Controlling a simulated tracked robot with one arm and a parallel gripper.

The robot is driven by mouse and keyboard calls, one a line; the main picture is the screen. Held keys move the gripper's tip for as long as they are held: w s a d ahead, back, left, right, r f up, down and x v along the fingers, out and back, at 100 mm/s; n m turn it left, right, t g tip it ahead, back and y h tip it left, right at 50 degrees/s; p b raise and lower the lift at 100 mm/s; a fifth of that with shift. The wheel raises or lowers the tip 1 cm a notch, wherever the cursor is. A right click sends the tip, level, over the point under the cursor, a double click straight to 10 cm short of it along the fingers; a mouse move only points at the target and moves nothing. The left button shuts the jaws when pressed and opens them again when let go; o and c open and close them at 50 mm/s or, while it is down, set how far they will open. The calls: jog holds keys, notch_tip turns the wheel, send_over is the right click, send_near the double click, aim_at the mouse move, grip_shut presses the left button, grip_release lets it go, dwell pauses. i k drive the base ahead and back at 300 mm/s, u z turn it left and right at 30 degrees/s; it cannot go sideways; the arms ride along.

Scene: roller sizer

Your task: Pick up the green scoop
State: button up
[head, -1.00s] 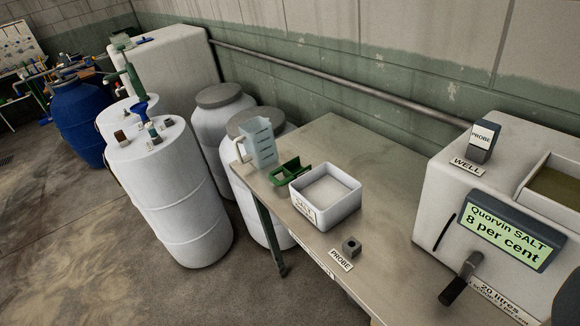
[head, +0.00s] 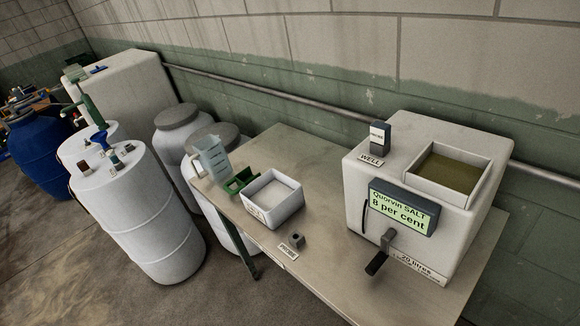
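The green scoop (head: 240,182) lies on the metal table (head: 325,168), near its far left end. It sits between a clear measuring jug (head: 214,158) and a white tub of salt (head: 274,211). It looks like a small open green box shape; the tub stands close at its right. My gripper is not in view, so its state does not show.
A large white machine (head: 360,210) with a crank, a display reading "Quorvin SALT 8 per cent" and an open basin fills the table's right. A small dark block (head: 297,241) lies by the PROBE label. White drums (head: 140,215) stand left. A wall pipe runs behind.

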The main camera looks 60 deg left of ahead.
aim_at(245, 176)
jog(key=z, duration=2.35)
jog(key=k, duration=2)
jog(key=u, duration=2.4)
jog(key=i, duration=0.6)
jog(key=u, duration=0.25)
